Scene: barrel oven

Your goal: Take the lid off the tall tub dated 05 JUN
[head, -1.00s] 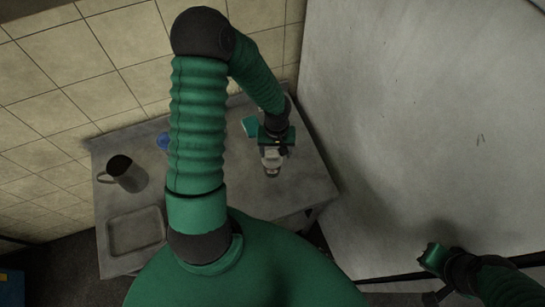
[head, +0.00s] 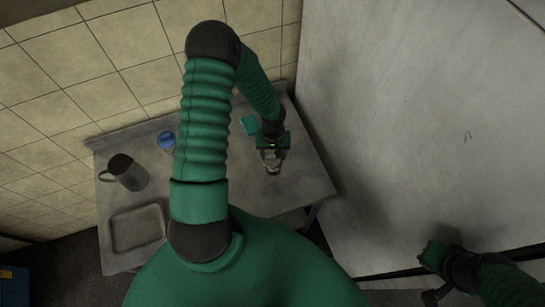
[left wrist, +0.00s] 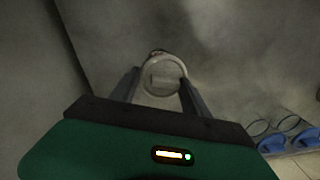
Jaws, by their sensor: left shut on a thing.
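My left gripper (head: 271,165) is over the right part of the metal table. It is shut on a pale round thing (left wrist: 163,77) that shows between the two fingers in the left wrist view. It has a light rim and a paler patch, perhaps a label, inside; I cannot read a date or tell whether it is the lid alone or a lidded tub. A blue-topped tub (head: 166,141) stands to the left, partly behind my left arm. Blue round tops (left wrist: 274,143) show at lower right in the left wrist view. My right gripper (head: 432,256) is at lower right, its jaws unclear.
A dark grey jug (head: 124,173) and a shallow metal tray (head: 137,228) are on the left of the table (head: 300,190). A teal item (head: 250,124) is beside my left gripper. A large pale panel (head: 420,130) rises to the right. A tiled wall (head: 90,70) is behind.

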